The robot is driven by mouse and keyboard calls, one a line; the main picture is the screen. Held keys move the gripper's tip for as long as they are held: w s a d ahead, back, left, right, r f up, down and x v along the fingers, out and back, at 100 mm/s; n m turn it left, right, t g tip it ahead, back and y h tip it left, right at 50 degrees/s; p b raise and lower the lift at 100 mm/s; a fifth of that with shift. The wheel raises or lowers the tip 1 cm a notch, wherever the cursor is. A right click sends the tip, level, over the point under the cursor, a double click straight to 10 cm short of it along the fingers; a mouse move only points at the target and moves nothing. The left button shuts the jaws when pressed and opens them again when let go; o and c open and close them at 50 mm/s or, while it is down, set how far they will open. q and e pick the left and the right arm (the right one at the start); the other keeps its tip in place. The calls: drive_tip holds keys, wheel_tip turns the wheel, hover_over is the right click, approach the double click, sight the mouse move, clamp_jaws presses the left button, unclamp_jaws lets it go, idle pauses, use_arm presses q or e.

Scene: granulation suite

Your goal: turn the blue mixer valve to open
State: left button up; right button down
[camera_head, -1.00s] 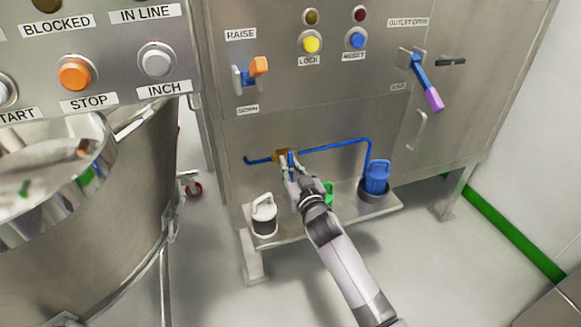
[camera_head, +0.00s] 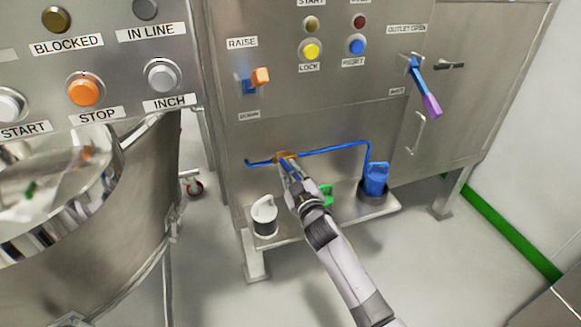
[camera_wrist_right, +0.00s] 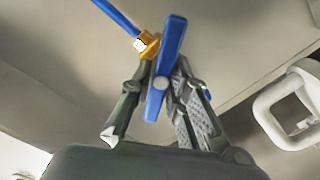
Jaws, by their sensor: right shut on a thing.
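The blue mixer valve has a brass body (camera_head: 279,157) on a thin blue pipe (camera_head: 335,147) low on the steel cabinet front. In the right wrist view its blue handle (camera_wrist_right: 171,45) stands between the fingers of my right gripper (camera_wrist_right: 163,82), pointing up and leaning slightly right, across the line of the pipe. The brass body (camera_wrist_right: 147,45) is just beyond the left finger. In the head view my right gripper (camera_head: 290,168) is at the valve, shut on the handle and partly hiding it. My left gripper is not in view.
Below the valve, a shelf (camera_head: 290,236) holds a white-lidded container (camera_head: 265,215), a green one (camera_head: 326,194) partly behind my arm, and a blue one (camera_head: 376,180). A blue-and-purple lever (camera_head: 424,88) and an orange-tipped switch (camera_head: 260,77) are higher up.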

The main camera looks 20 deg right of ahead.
drive_tip(key=shift+n, duration=1)
drive_tip(key=n, duration=0.2)
drive_tip(key=shift+a+n+p, duration=0.1)
drive_tip(key=shift+n+p, duration=0.2)
drive_tip(key=n, duration=0.4)
drive_tip(key=shift+f, duration=0.15)
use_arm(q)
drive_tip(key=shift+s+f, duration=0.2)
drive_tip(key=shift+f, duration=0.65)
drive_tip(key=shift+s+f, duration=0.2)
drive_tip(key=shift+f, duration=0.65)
use_arm(e)
drive_tip(key=shift+f+n, duration=0.1)
drive_tip(key=shift+n, duration=1.4)
drive_tip(key=c, duration=1.6)
unclamp_jaws()
drive_tip(key=shift+o, duration=0.2)
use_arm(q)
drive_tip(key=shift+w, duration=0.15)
use_arm(e)
drive_tip(key=shift+s, duration=0.1)
